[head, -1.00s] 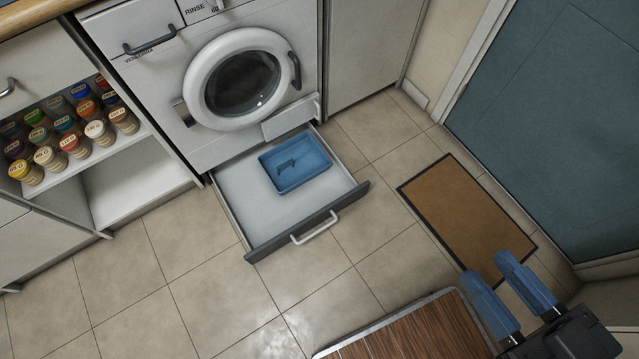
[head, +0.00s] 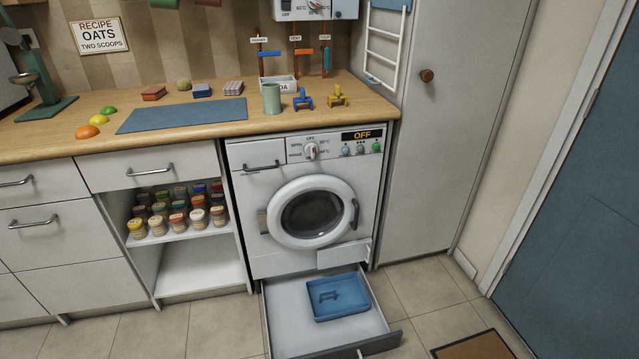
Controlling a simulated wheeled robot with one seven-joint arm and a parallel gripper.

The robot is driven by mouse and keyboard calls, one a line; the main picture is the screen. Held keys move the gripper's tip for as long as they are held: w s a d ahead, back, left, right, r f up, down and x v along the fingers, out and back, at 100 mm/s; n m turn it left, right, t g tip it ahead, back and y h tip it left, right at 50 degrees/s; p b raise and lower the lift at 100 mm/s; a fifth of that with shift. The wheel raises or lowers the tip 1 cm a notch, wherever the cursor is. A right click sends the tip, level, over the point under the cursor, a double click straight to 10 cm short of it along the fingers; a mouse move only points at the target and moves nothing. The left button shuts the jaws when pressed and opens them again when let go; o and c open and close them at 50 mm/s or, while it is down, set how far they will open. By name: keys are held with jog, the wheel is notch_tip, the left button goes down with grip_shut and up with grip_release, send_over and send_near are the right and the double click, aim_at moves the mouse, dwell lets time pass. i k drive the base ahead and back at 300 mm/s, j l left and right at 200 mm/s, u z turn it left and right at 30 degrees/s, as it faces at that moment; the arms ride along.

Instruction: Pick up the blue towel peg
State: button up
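A small blue peg-like object (head: 303,98) stands on the wooden counter above the washing machine, between a green cup (head: 271,98) and a similar yellow object (head: 337,96). It looks like the blue towel peg, though it is small in this view. A blue tray (head: 352,310) sits in the open bottom drawer (head: 285,323). A dark blue shape (head: 328,296) shows on the tray's floor; I cannot tell whether it is a loose thing or a marking. My gripper is outside the view.
The drawer juts out below the washing machine (head: 311,214). A blue-grey mat (head: 180,115) and several small blocks lie on the counter to the left. A white rack (head: 384,50) hangs at right.

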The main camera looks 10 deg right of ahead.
aim_at(302, 99)
jog(key=i, duration=1.4)
jog(key=j, duration=0.05)
